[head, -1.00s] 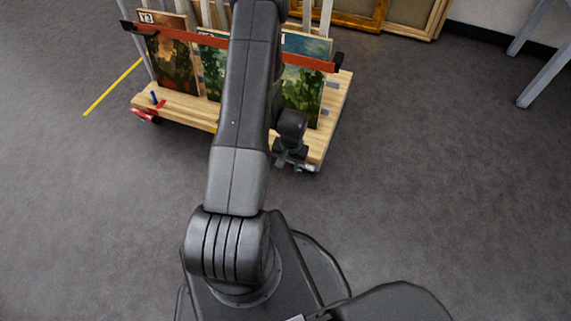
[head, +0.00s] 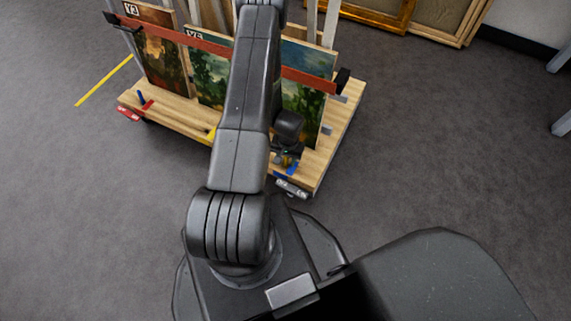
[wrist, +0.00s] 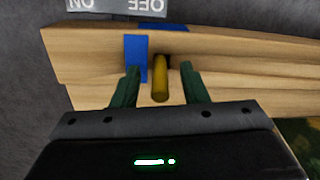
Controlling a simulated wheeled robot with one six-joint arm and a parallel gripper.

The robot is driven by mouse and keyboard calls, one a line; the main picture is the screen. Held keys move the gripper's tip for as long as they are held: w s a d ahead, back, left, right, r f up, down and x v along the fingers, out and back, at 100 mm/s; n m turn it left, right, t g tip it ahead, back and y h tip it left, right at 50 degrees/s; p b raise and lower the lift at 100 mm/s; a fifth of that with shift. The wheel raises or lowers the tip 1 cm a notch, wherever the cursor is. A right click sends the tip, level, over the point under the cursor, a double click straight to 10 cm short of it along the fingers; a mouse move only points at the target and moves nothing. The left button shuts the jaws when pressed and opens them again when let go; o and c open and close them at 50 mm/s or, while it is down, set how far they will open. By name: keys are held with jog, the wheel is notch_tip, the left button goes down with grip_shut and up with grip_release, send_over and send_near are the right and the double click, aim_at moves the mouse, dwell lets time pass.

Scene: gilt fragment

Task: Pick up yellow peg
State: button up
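The yellow peg (wrist: 160,80) stands at a hole in the pale wooden deck, beside a strip of blue tape (wrist: 137,58). In the wrist view my gripper (wrist: 160,78) is open, with one dark green finger on each side of the peg. There is a gap between the peg and each finger. In the head view my gripper (head: 286,160) is at the cart's near right corner, and my arm hides part of the cart. A small yellow bit shows there between the fingers.
The wooden cart (head: 172,115) carries several paintings (head: 161,58) behind a red bar (head: 190,40). A blue peg (head: 141,97) stands by red tape at its left end. An ON/OFF label (wrist: 118,5) is at the cart's edge. Open grey floor surrounds the cart.

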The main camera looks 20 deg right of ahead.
jog(key=shift+r, duration=0.1)
grip_shut()
